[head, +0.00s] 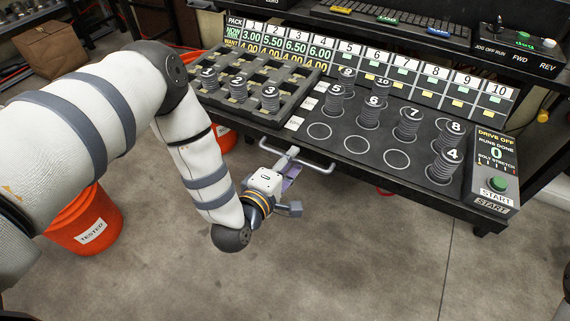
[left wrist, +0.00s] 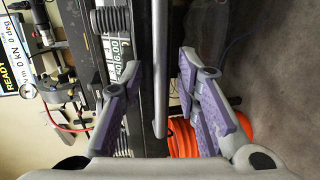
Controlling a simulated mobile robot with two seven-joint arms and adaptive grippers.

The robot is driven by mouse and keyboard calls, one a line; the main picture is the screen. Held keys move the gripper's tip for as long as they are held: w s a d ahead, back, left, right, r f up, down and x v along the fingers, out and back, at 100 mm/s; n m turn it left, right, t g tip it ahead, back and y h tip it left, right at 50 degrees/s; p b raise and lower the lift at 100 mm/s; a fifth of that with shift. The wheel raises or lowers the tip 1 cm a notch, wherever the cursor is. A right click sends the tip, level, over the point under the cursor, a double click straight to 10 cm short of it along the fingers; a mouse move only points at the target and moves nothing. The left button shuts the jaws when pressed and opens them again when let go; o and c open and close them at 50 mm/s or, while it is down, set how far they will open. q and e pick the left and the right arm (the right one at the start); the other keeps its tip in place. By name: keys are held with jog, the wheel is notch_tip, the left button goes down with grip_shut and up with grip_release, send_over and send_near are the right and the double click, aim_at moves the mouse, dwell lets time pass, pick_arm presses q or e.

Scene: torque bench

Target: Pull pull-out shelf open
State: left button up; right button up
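The pull-out shelf (head: 340,158) is a dark board under the bench display, with rings marked on it and numbered coil stacks standing on it. Its silver bar handle (head: 318,171) runs along its front edge. My left gripper (head: 289,168) is at the handle. In the left wrist view the handle (left wrist: 160,50) runs between the two purple-padded fingers of my left gripper (left wrist: 159,82), with a gap on each side. The fingers are wide open and not closed on the bar. The shelf's underside is hidden. My right gripper is not in view.
A grey tray (head: 205,93) with stacks 1, 2 and 3 sits at the left. A START panel (head: 495,175) stands at the right end. An orange TESTED bucket (head: 85,225) stands on the floor behind my left arm. The floor in front is clear.

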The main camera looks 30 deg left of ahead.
pick_arm(q)
jog(key=v, duration=1.1)
jog(key=shift+s, duration=0.3)
jog(key=s+d+f+m+g+h+p, duration=0.1)
jog(key=s+f+m+g+p, duration=0.2)
jog(key=s+m+g, duration=0.5)
jog(key=s+d+f+m+g+p, duration=0.2)
jog(key=s+f+m+g+p, duration=0.15)
jog(key=s, duration=0.75)
jog(key=s+a+r+m+g, duration=0.1)
jog(key=s+a+m+g, duration=0.1)
jog(key=s, duration=0.5)
jog(key=s+a+r+m+g+y, duration=0.1)
jog(key=s+a+r+m+g, duration=0.1)
jog(key=s, duration=0.5)
jog(key=shift+a+m+g+y+p, duration=0.35)
jog(key=shift+a+m+g, duration=0.4)
jog(key=shift+g, duration=0.5)
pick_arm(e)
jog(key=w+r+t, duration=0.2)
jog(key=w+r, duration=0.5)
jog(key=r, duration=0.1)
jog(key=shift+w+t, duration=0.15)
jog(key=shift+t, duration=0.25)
